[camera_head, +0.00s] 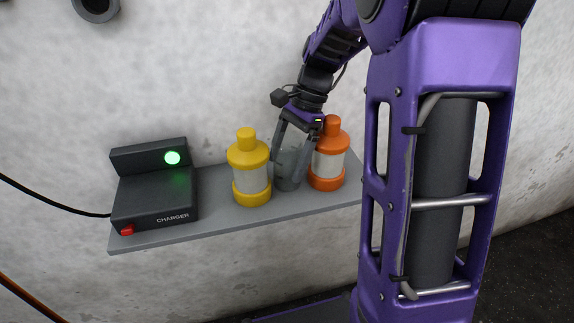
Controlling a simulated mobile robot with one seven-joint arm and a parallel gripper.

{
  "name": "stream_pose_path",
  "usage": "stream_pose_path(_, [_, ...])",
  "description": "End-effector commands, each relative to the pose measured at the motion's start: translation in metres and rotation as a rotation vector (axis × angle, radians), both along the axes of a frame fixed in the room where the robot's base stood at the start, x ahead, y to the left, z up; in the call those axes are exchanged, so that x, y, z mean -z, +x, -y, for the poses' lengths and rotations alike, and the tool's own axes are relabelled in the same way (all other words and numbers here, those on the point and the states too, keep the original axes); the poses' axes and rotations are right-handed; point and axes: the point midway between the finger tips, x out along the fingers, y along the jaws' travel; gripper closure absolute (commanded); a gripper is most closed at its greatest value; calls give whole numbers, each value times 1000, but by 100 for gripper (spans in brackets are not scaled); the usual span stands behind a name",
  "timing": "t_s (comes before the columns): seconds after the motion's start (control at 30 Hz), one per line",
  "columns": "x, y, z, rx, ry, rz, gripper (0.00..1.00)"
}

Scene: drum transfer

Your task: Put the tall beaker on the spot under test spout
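The tall beaker (288,180) looks like a clear, greyish glass vessel. It is upright on the grey wall shelf (215,222), between a yellow bottle and an orange bottle. My gripper (290,150) points down over the beaker, with its long dark fingers along the beaker's left and right sides. Whether the fingers touch the glass or stand slightly apart cannot be told. The beaker's upper part is partly covered by the fingers. I cannot identify a test spout or a marked spot in this view.
The yellow bottle (249,170) stands close on the left and the orange bottle (328,155) close on the right. A dark charger (155,195) with a green light fills the shelf's left end. A dark round fitting (97,5) is on the wall at top left.

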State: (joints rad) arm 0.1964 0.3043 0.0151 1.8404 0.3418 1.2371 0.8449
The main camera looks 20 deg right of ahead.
Motion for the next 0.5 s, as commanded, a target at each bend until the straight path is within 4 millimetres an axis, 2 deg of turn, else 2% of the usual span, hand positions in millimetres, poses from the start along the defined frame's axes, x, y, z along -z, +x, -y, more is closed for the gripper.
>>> stream_pose_path(0.03, [0,0,0,0,0,0,20])
stream_pose_path(0.07, [0,0,0,0,0,0,25])
stream_pose_path(0.4, [0,0,0,0,0,1,86])
stream_pose_path(0.5, [0,0,0,0,0,1,89])
